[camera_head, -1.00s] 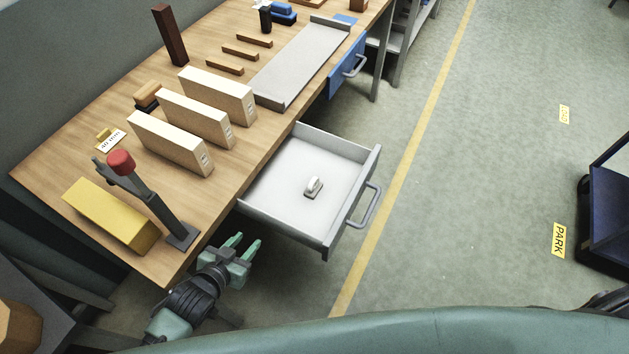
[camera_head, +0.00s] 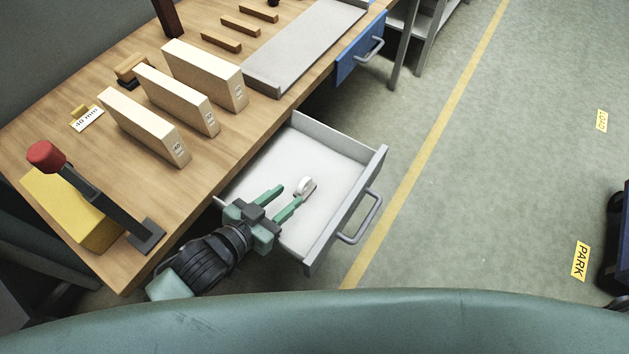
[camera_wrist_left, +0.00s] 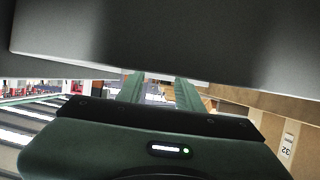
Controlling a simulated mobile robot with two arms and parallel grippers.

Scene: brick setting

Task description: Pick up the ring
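The ring (camera_head: 304,184) is a small white upright loop on a small grey-brown base. It sits in the open white drawer (camera_head: 345,215) under the workbench. My left gripper (camera_head: 291,193) reaches over the drawer's near left side, its two green fingers apart and nothing seen between them. The fingertips are just left of and below the ring in the head view; contact cannot be told. In the left wrist view the green fingers (camera_wrist_left: 160,90) also stand apart, and a large grey surface fills the top. The ring cannot be made out there. My right gripper is not in view.
The wooden workbench (camera_head: 225,150) carries several cream blocks (camera_head: 145,127), a yellow block (camera_head: 65,205) and a red-topped lever (camera_head: 95,195). The drawer's handle (camera_head: 362,222) sticks out over the floor. A blue drawer (camera_head: 357,45) is farther back.

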